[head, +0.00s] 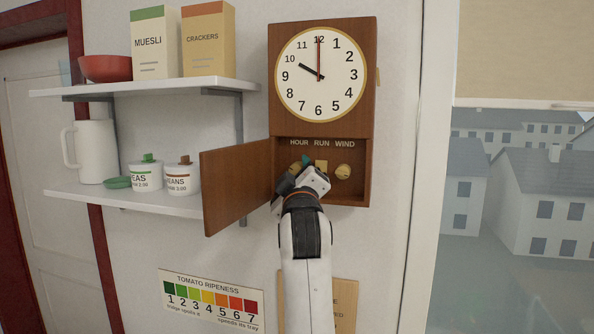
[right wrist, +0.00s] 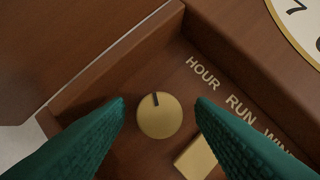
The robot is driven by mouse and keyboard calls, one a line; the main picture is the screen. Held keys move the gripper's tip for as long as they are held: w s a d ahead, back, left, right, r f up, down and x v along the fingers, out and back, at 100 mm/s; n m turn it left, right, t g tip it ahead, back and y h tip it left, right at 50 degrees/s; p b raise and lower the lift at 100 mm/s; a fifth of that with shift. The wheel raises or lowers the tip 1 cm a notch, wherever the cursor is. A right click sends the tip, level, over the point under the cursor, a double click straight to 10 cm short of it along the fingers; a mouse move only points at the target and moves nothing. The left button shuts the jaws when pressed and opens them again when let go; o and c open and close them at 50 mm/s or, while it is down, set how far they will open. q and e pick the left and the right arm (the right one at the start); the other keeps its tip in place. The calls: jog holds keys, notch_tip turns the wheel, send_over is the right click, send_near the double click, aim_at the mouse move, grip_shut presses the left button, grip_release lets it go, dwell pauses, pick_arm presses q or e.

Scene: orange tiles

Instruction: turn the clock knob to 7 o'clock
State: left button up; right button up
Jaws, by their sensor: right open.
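The wooden wall clock (head: 273,85) has a round dial (head: 300,95); its black hand points to 10 and a red hand straight up to 12. Below the dial is an open compartment with brass controls labelled HOUR, RUN and WIND. The HOUR knob (right wrist: 160,118) is round, with a dark mark near its top in the right wrist view. My right gripper (right wrist: 161,101) is open, its green fingers on either side of the HOUR knob with gaps between. In the head view my right gripper (head: 297,172) reaches into the compartment and mostly hides this knob. My left gripper is out of view.
The compartment door (head: 236,190) hangs open to the left, close to my right gripper. The square RUN piece (head: 321,166) and the WIND knob (head: 343,171) sit to the right. Shelves (head: 150,87) with boxes and jars are at left; a window is at right.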

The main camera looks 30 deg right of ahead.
jog(key=shift+c, duration=0.5)
jog(key=c, duration=0.9)
jog(key=shift+n, duration=0.3)
jog(key=n+g+y, duration=0.1)
jog(key=n, duration=0.3)
jog(key=n+g+y, duration=0.1)
jog(key=n+g, duration=0.1)
jog(key=n, duration=0.2)
jog(key=n+g+y, duration=0.1)
jog(key=n, duration=0.3)
jog(key=shift+r+n+g, duration=0.3)
jog(key=shift+r, duration=0.1)
jog(key=shift+n+g, duration=0.8)
jog(key=shift+n, duration=0.6)
jog(key=shift+w+a+h, duration=0.1)
jog(key=shift+h, duration=0.2)
